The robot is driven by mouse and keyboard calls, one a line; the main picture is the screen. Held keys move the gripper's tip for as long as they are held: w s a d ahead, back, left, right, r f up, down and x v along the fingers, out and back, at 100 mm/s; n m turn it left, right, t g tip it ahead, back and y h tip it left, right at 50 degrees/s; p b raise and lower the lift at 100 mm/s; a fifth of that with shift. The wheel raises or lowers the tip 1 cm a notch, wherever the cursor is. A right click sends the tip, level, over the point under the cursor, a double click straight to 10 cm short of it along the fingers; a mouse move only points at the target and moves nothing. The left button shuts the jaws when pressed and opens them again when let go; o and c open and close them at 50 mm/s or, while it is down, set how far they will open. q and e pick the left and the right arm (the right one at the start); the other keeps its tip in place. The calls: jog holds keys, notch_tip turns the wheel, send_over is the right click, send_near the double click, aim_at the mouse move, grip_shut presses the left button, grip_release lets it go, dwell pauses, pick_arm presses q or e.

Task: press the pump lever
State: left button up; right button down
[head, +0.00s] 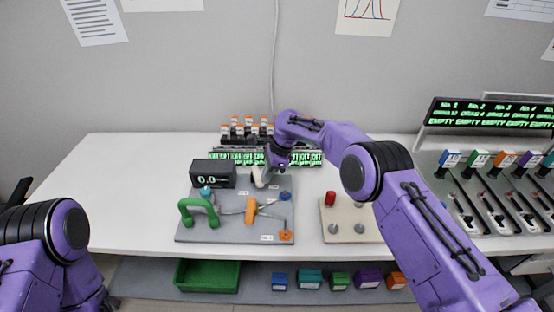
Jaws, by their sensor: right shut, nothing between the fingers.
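A grey board (200,229) on the white table carries a green handle (186,209), an orange lever-like part (251,211), a white part (259,177) and small blue and orange parts. I cannot tell for certain which part is the pump lever. My right gripper (270,172) is shut and empty. It is over the back of the board, beside or touching the white part; its fingertips are small and partly hidden. My left arm is at the lower left edge, with its gripper out of view.
A black display (213,174) reading 0.0 stands at the board's back left. Several orange-capped vials (246,129) stand behind. A beige plate (340,233) with a red cylinder (330,198) is to the right. Slotted channels with coloured blocks fill the far right. The table's left side is clear.

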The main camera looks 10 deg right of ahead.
jog(key=shift+s+a+f, duration=0.1)
jog(key=shift+a, duration=0.35)
pick_arm(q)
jog(key=shift+s, duration=0.2)
pick_arm(e)
jog(key=shift+s+a, duration=0.1)
jog(key=shift+s+a+f, duration=0.1)
jog(key=shift+a, duration=0.05)
jog(key=shift+d+p, duration=0.3)
jog(key=shift+d, duration=0.05)
jog(key=d+p, duration=0.2)
jog(key=d, duration=0.1)
jog(key=shift+s+d+r, duration=0.1)
jog(key=shift+s+r, duration=0.1)
jog(key=shift+r, duration=0.2)
pick_arm(q)
jog(key=shift+s+b, duration=0.15)
jog(key=shift+b, duration=1.2)
pick_arm(e)
jog(key=v, duration=0.9)
jog(key=shift+s+d+r, duration=0.15)
jog(key=shift+d+r, duration=0.05)
jog(key=shift+r, duration=0.05)
